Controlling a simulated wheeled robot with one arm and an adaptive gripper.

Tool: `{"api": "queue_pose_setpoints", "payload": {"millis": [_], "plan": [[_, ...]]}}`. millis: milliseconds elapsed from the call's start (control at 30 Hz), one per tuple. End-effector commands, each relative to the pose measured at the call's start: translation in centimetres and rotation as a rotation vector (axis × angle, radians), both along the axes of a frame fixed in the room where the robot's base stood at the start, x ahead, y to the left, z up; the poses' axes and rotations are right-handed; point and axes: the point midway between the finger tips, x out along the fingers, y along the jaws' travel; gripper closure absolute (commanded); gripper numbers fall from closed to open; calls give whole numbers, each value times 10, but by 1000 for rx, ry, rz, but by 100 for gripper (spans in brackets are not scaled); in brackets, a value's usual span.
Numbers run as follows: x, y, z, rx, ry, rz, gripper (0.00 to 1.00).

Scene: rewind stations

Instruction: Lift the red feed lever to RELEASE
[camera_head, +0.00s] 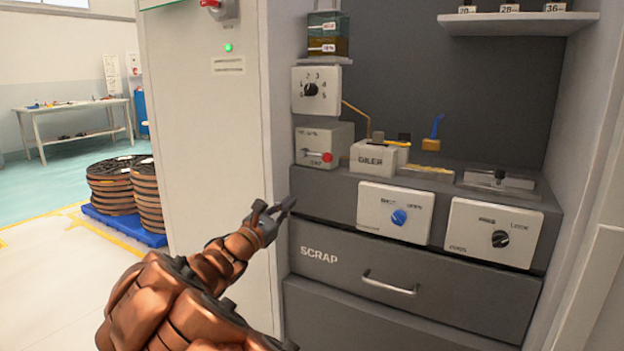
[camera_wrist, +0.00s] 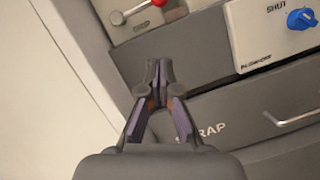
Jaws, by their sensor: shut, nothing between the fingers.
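The red feed lever (camera_head: 327,157) is a short metal lever with a red ball knob on a white box (camera_head: 318,133) at the left of the station. The lever lies about level, with its knob at the right side of the box. In the wrist view the red knob (camera_wrist: 150,2) shows at the top edge, with its metal arm to the left. My gripper (camera_head: 273,207) is below and to the left of the box, in front of the grey cabinet, apart from the lever. In the wrist view my gripper (camera_wrist: 158,70) has its fingertips together and holds nothing.
A white box with a black dial (camera_head: 311,89) sits above the lever box. The oiler (camera_head: 374,160) stands just to its right. A blue knob (camera_head: 399,217) and a black knob (camera_head: 501,239) are on front panels. The scrap drawer has a handle (camera_head: 389,283). A white side panel (camera_head: 205,130) stands left.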

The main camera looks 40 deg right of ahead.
Motion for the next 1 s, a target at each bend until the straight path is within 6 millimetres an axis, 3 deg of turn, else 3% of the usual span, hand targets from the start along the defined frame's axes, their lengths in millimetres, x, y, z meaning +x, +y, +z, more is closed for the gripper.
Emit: {"api": "queue_pose_setpoints", "payload": {"millis": [267, 700, 1000], "plan": [[3, -27, 5, 1, -3, -5, 100], [17, -98, 26, 2, -4, -2, 100], [11, -113, 56, 0, -3, -1, 100]]}}
